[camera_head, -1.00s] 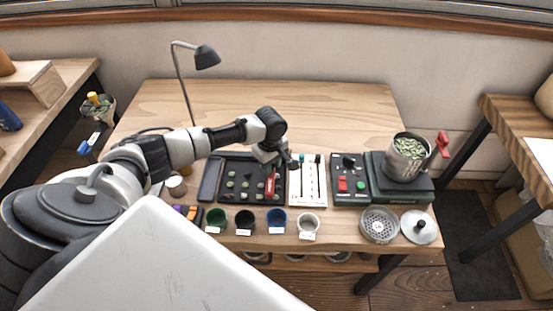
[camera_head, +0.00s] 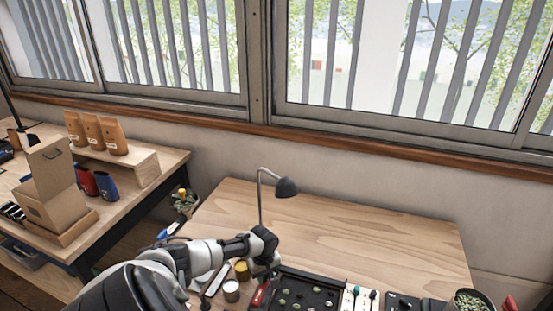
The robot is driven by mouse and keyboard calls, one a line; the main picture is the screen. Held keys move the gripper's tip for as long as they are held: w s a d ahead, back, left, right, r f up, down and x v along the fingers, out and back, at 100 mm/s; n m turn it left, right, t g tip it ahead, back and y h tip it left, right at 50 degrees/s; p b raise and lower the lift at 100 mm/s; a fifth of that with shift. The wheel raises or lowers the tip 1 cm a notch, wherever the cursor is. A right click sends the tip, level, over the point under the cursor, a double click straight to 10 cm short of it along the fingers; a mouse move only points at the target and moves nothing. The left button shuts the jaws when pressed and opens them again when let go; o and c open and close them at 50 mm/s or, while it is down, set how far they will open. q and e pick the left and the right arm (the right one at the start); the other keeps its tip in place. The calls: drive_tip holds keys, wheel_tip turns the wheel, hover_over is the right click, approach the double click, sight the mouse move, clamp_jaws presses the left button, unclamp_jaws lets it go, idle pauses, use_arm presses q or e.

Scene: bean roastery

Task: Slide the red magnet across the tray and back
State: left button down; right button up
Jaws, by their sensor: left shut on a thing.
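The red magnet (camera_head: 260,294) is at the left edge of the black tray (camera_head: 317,276), at the bottom of the head view. My left gripper (camera_head: 267,275) is shut on the magnet's upper end. The arm partly hides the gripper, and its fingers are small and hard to make out. The tray holds several small green bean samples. Its front part is cut off by the bottom of the view. My right gripper is not in view.
A yellow-lidded jar (camera_head: 241,270) and a pale-topped jar (camera_head: 231,291) stand left of the tray. A white panel (camera_head: 348,300) and a can of beans (camera_head: 470,301) are to its right. A desk lamp (camera_head: 286,187) stands behind. The table's back (camera_head: 370,238) is clear.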

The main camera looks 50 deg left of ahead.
use_arm(q)
drive_tip(key=shift+s+a, duration=0.15)
drive_tip(key=shift+a, duration=0.05)
drive_tip(key=c, duration=0.9)
unclamp_jaws()
drive_tip(key=shift+s, duration=0.1)
drive_tip(key=shift+r, duration=0.1)
wheel_tip(320, 180, up, 11)
drive_tip(key=shift+f, duration=0.2)
